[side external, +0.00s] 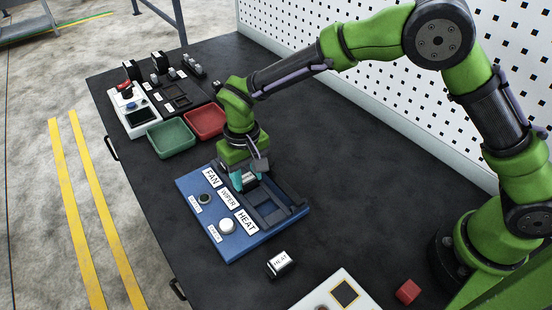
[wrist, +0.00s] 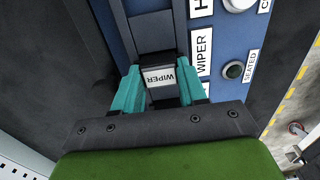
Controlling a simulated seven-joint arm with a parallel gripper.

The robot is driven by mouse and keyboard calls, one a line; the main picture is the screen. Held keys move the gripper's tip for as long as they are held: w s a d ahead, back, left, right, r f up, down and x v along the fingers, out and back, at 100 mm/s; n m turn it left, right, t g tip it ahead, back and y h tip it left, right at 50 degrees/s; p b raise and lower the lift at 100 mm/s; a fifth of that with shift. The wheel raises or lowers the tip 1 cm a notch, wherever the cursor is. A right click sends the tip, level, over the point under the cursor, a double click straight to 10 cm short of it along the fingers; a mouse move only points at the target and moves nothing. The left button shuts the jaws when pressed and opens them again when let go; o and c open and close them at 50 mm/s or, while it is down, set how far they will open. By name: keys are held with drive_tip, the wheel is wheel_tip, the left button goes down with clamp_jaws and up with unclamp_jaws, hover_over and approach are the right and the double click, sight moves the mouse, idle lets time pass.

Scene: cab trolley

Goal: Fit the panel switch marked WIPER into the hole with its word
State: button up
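The blue panel (side external: 235,247) lies on the dark table with FAN, WIPER (side external: 229,198) and HEAT labels beside a column of dark holes. My gripper (side external: 250,180) points down over this column. In the wrist view, its teal fingers (wrist: 163,85) are shut on the WIPER switch (wrist: 159,77), one on each side. The switch's word reads upside down there. The switch is over or at the column, roughly level with the panel's WIPER label (wrist: 203,52). I cannot tell whether it touches the panel or is in a hole. My gripper hides part of the holes in the side view.
A loose HEAT switch (side external: 281,262) lies on the table in front of the panel. Green (side external: 170,138) and red (side external: 206,121) trays stand behind it, with switch boxes beyond. A red cube (side external: 408,291) and a white box (side external: 327,295) are at front right. Table right of the panel is clear.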

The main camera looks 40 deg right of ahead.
sight(247, 179)
drive_tip(key=shift+o, duration=0.7)
drive_tip(key=shift+r, duration=0.1)
wheel_tip(247, 179, up, 12)
drive_tip(key=s+d+r+m+t+y, duration=0.1)
drive_tip(key=s+d+r+t, duration=0.15)
drive_tip(key=d+r, duration=0.5)
drive_tip(key=s+d+r+m+t+y, duration=0.1)
drive_tip(key=s+d+m+t, duration=0.2)
drive_tip(key=s+d, duration=1.1)
drive_tip(key=shift+s+d+t, duration=0.4)
drive_tip(key=shift+s+t, duration=0.45)
drive_tip(key=shift+s, duration=0.1)
drive_tip(key=shift+o, duration=0.2)
